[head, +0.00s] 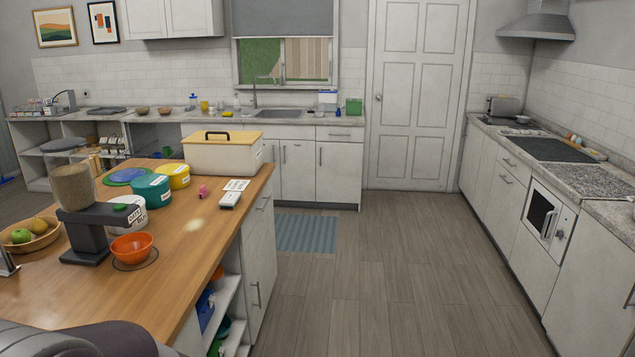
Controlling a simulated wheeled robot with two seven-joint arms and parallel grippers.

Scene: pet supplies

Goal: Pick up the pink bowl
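I see no clearly pink bowl in the head view. An orange-red bowl (131,245) sits on a dark round mat (150,262) at the island's front, just right of the dispenser base. A small pink object (203,190), too small to identify, lies farther back near the white box. Two small brownish bowls (141,110) stand on the far counter, their colour hard to judge. Neither of my grippers is in view.
The wooden island (185,250) holds a food dispenser (82,230), a fruit bowl (35,242), a teal canister (151,190), a yellow canister (173,177), a white canister (127,215) and a large lidded box (222,155). Open floor (390,270) lies right of the island.

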